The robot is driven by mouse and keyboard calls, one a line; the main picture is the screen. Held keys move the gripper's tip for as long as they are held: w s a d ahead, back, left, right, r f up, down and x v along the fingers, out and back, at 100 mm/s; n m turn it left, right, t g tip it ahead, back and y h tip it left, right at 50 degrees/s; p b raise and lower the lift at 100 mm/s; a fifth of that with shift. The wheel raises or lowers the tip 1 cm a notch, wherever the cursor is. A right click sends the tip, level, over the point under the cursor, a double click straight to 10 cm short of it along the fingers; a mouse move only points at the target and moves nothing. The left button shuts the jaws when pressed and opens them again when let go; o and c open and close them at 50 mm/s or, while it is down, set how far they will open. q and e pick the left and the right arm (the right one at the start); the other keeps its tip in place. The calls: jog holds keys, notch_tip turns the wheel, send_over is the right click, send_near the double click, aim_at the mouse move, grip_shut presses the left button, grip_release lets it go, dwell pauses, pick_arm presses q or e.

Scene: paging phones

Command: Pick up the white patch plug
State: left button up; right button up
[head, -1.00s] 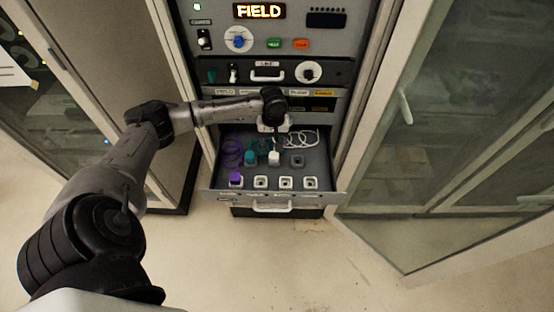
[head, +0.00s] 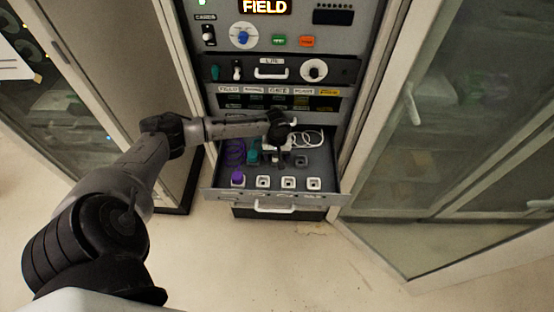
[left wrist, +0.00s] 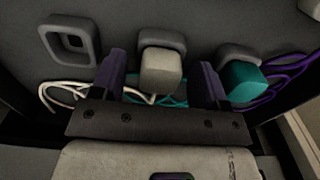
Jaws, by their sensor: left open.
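The white patch plug (left wrist: 161,72) sits upright in a grey socket in the left wrist view. My left gripper (left wrist: 159,85) is open, with one finger on each side of the plug and a gap visible on both sides. In the head view my left gripper (head: 279,156) reaches down into the open drawer and largely hides the white plug. A teal plug (left wrist: 243,82) sits in the socket just right of the right finger. My right gripper is not in view.
The open drawer (head: 215,196) has a front row with a purple plug (head: 238,176) and several white sockets. An empty grey socket (left wrist: 71,42) is left of the white plug. White cord (left wrist: 62,92) and purple cord (left wrist: 289,70) lie nearby. The rack panel (head: 281,73) rises behind.

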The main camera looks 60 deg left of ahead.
pick_arm(q)
jog(key=shift+f, duration=0.1)
jog(key=shift+c, duration=0.2)
jog(key=c, duration=1)
